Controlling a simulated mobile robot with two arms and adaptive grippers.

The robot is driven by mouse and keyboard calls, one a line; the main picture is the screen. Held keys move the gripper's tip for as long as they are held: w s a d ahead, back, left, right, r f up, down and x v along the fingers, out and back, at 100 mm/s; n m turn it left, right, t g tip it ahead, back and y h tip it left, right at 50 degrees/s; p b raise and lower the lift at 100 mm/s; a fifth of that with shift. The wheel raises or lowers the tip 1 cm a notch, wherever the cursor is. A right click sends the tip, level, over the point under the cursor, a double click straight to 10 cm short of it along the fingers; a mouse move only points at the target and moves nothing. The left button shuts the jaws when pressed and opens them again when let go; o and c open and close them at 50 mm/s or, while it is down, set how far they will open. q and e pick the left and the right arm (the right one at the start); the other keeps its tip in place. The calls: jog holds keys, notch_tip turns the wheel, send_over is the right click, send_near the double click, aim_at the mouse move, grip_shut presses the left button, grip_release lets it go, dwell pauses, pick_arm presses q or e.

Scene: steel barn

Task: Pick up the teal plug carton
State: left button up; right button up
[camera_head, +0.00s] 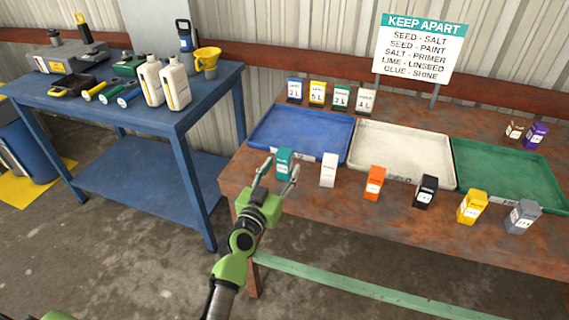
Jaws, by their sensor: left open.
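The teal plug carton (284,163) stands upright on the rusty table's front edge, in front of the blue tray. My left gripper (279,172) is open, with its two fingers reaching toward the carton. One finger shows to the left of the carton and the other to the right. I cannot tell whether either finger touches it. The gripper holds nothing visible. My right gripper is not in view.
A white carton (328,170) stands close to the right of the gripper. An orange carton (375,183), a black one (425,191) and others continue along the front edge. Behind are a blue tray (300,133), a white tray (400,150), a green tray (510,175) and a sign (418,48).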

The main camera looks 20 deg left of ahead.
aim_at(282, 162)
pick_arm(q)
jog(key=w, duration=0.4)
jog(key=shift+a+r, duration=0.15)
jog(key=shift+a, duration=0.05)
jog(key=shift+w, duration=0.45)
jog(key=c, duration=1.2)
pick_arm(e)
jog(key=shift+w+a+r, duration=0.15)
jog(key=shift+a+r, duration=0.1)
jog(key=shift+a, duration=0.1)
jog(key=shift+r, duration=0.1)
